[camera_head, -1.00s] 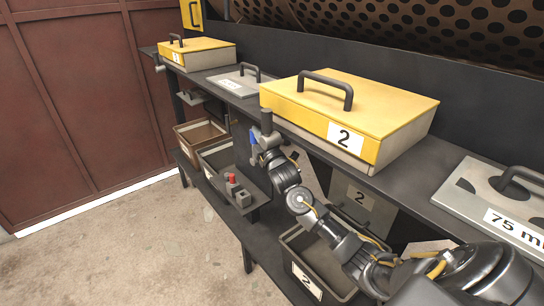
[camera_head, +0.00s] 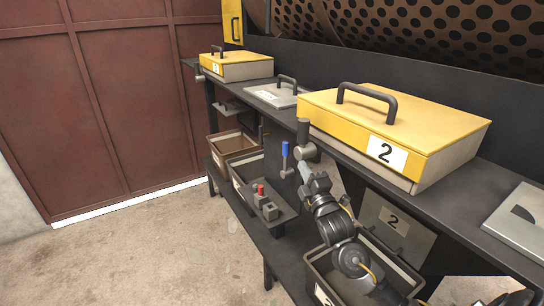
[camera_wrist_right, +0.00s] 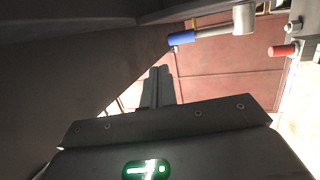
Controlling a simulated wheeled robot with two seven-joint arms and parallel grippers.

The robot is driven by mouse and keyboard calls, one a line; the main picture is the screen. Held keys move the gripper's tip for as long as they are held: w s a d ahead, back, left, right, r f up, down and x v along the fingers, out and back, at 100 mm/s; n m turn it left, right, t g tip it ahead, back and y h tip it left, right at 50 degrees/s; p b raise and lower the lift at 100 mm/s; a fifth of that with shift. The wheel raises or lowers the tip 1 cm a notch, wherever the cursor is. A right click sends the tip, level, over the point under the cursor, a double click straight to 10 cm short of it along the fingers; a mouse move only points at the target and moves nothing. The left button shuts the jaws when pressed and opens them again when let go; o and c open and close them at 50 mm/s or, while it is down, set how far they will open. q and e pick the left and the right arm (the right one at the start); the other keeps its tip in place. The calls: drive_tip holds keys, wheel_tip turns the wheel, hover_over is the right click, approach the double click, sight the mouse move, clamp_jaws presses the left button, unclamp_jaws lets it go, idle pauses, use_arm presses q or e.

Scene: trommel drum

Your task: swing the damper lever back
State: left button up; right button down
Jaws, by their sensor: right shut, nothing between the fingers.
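Which lever is the damper lever, I cannot tell for sure. A dark upright handle (camera_head: 303,130) on a round grey hub sits at the shelf's front edge. My right gripper (camera_head: 304,168) is just below that hub and right of the blue-tipped lever. Its fingers are together and empty, also in the wrist view (camera_wrist_right: 160,86). Contact with either lever cannot be told. My left gripper is not in view.
A red-tipped lever (camera_head: 261,190) stands on a small bracket left of my arm. A yellow-lidded box marked 2 (camera_head: 400,125) sits on the shelf above. Bins (camera_head: 232,146) stand on the lower rack. The perforated drum (camera_head: 440,25) is behind. Open floor lies at front left.

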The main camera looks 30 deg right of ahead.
drive_tip(key=s+a+f+m+g+y, duration=0.1)
drive_tip(key=s+a+f+m+g, duration=0.25)
drive_tip(key=s+f, duration=0.45)
drive_tip(key=s+a+f+m+g+y, duration=0.1)
drive_tip(key=s+a+f+m+g, duration=0.3)
drive_tip(key=f, duration=0.7)
drive_tip(key=s+a+f+m+g, duration=0.2)
drive_tip(key=s+f+g, duration=0.15)
drive_tip(key=s, duration=0.45)
drive_tip(key=s+a+f+m+g+y, duration=0.1)
drive_tip(key=s+a+f+m+g, duration=0.2)
drive_tip(key=s, duration=0.5)
drive_tip(key=s+a+f+m+g, duration=0.2)
drive_tip(key=s+f+g, duration=0.2)
drive_tip(key=s, duration=0.3)
wheel_tip(320, 180, down, 26)
drive_tip(key=s, duration=0.2)
drive_tip(key=s+d+f+n+g, duration=0.1)
drive_tip(key=s+d+f+g, duration=0.1)
drive_tip(key=s+f, duration=1.3)
drive_tip(key=shift+s+d, duration=0.35)
drive_tip(key=shift+s, duration=0.1)
